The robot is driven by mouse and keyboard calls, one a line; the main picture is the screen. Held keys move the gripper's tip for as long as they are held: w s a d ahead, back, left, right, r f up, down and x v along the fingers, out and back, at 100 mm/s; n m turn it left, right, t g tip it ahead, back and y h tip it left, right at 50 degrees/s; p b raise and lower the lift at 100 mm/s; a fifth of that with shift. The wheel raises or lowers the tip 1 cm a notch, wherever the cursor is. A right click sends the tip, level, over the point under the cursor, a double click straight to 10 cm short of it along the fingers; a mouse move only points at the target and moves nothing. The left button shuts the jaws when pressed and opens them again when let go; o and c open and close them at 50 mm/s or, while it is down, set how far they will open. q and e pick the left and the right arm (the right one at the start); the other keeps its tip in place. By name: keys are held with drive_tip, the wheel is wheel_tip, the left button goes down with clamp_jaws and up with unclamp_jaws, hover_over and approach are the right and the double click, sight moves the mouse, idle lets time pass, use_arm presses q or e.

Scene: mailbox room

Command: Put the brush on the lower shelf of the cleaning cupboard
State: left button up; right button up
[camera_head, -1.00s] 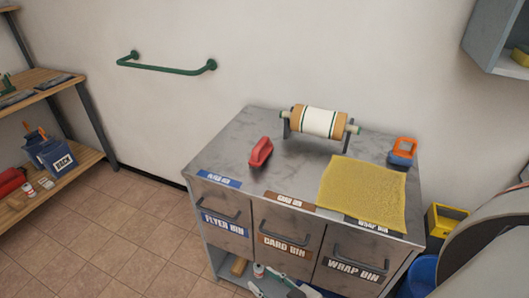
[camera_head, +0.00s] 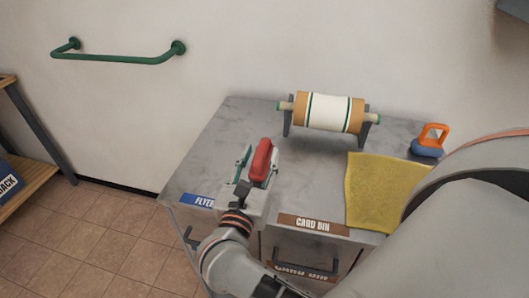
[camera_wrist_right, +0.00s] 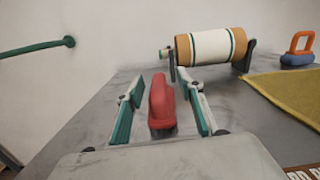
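A red, long, rounded object (camera_head: 262,160), apparently the brush, lies on the grey counter top (camera_head: 215,150). My right gripper (camera_head: 256,166) is open, low over the counter, with one finger on each side of it. In the right wrist view the red object (camera_wrist_right: 160,104) lies between the spread fingers (camera_wrist_right: 160,110), with gaps on both sides. My left gripper is not in view. A bottom corner of the grey wall cupboard (camera_head: 515,10) shows at the top right; its shelves are out of view.
A paper roll on a stand (camera_head: 322,112) is behind and right of the gripper. A yellow cloth (camera_head: 375,192) and an orange-handled blue item (camera_head: 429,146) lie further right. A green rail (camera_head: 120,58) is on the wall. Labelled bins are under the counter top.

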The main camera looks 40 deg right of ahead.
sight(265, 142)
drive_tip(key=shift+w+d+f+m+g, duration=0.2)
drive_tip(key=shift+w+f+m+g, duration=0.15)
drive_tip(key=shift+f, duration=0.1)
drive_tip(key=x, duration=0.7)
drive_tip(key=shift+w+f+p, duration=0.25)
drive_tip(key=shift+f+p, duration=0.05)
drive_tip(key=shift+c, duration=0.5)
clamp_jaws()
